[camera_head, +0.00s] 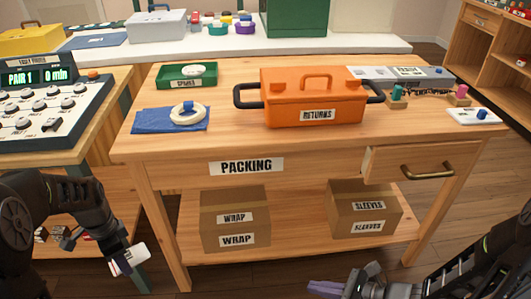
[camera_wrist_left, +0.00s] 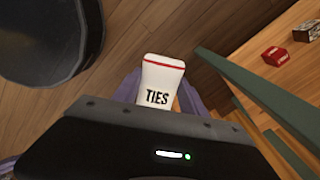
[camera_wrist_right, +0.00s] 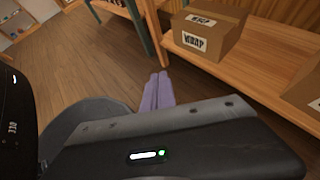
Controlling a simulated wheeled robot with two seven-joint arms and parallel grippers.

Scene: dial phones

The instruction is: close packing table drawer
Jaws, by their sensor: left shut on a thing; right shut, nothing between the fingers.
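The packing table (camera_head: 160,168) stands in front of me, with a PACKING label on its front. Its drawer (camera_head: 390,168) is at the right of the front, with a brass handle (camera_head: 428,172); its front appears to stand out from the table, so it looks partly open. My left gripper (camera_head: 122,262) is at the lower left, shut on a white TIES packet (camera_wrist_left: 158,85) with a red band. My right gripper (camera_head: 325,288) is low, in front of the table and below the drawer, shut and empty; its purple fingers show together in the right wrist view (camera_wrist_right: 158,92).
An orange RETURNS box (camera_head: 315,98), a green tray (camera_head: 187,76) and a blue cloth with a white ring (camera_head: 172,118) are on the tabletop. Cardboard WRAP (camera_head: 235,220) and SLEEVES (camera_head: 364,208) boxes sit on the lower shelf. A phone console (camera_head: 50,105) stands left.

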